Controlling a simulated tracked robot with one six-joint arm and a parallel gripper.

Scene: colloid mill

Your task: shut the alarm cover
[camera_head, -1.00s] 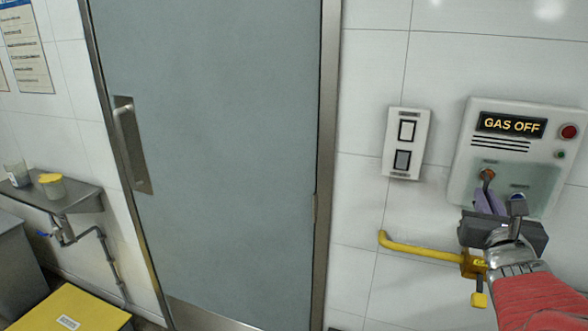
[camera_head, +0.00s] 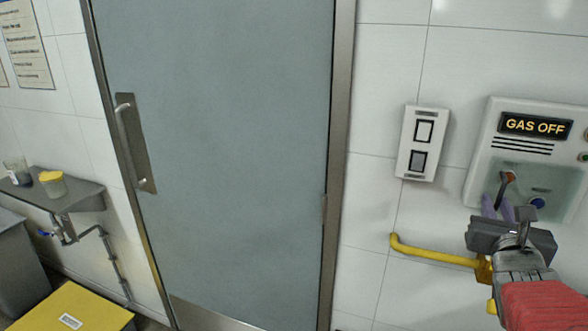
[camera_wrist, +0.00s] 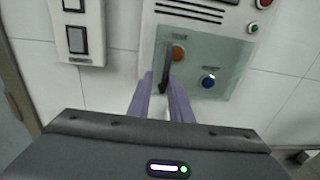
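The alarm panel (camera_head: 478,150) is a pale wall box with a lit GAS OFF sign, at the right in the head view. A translucent greenish plate on its lower part, likely the cover (camera_wrist: 226,58), shows in the wrist view. An orange knob (camera_wrist: 179,53) with a dark upright bar (camera_wrist: 164,68) and a blue button (camera_wrist: 208,81) show there. I cannot tell how far the cover stands open. My gripper (camera_wrist: 160,78) has two purple fingers apart, their tips around or just before the bar's lower end. Contact is unclear. It also shows in the head view (camera_head: 498,204).
A white two-switch plate (camera_head: 422,143) is left of the panel. A yellow pipe (camera_head: 430,252) with a valve runs below, close to my wrist. A grey door (camera_head: 215,150) fills the middle. A small shelf (camera_head: 85,197) with jars and a yellow box top (camera_head: 75,308) are at the left.

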